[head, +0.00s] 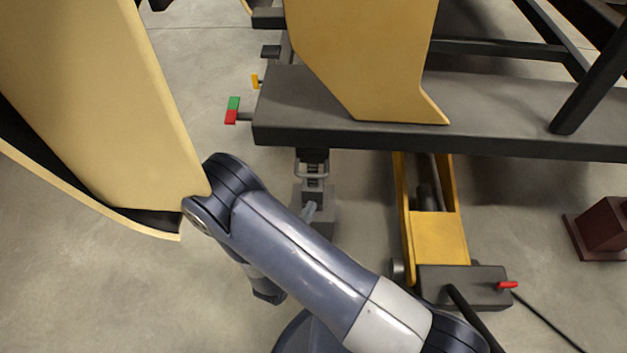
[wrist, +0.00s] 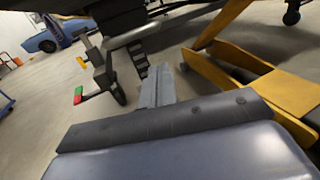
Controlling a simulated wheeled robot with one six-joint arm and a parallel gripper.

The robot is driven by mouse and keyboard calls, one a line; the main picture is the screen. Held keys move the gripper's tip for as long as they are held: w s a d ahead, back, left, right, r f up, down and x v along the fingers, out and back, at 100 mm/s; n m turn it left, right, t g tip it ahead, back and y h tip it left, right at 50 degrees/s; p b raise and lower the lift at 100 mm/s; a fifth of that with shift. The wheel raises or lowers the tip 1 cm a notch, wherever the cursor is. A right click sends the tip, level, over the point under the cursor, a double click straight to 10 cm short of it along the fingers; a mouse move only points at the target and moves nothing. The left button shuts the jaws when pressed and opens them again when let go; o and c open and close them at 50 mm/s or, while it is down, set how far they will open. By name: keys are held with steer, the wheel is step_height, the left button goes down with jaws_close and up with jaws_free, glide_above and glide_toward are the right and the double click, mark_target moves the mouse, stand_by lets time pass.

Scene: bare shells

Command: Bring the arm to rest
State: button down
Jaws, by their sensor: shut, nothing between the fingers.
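My arm (head: 310,262) is bent across the lower middle of the head view, with its elbow close to the tan panel at left. My gripper (wrist: 158,82) shows in the wrist view as narrow grey fingers shut together, with nothing held.
A tan shell panel (head: 95,90) stands at left. A dark frame beam (head: 500,115) crosses above a yellow jack (head: 438,238). A red-and-green handle (head: 232,110) juts left of the beam. A dark red block (head: 602,225) is at right. Floor is open at lower left.

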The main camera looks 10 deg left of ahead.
steer(key=w, duration=0.9)
steer(key=shift+a+r+p, duration=0.2)
steer(key=shift+a+p, duration=0.05)
steer(key=shift+p, duration=0.05)
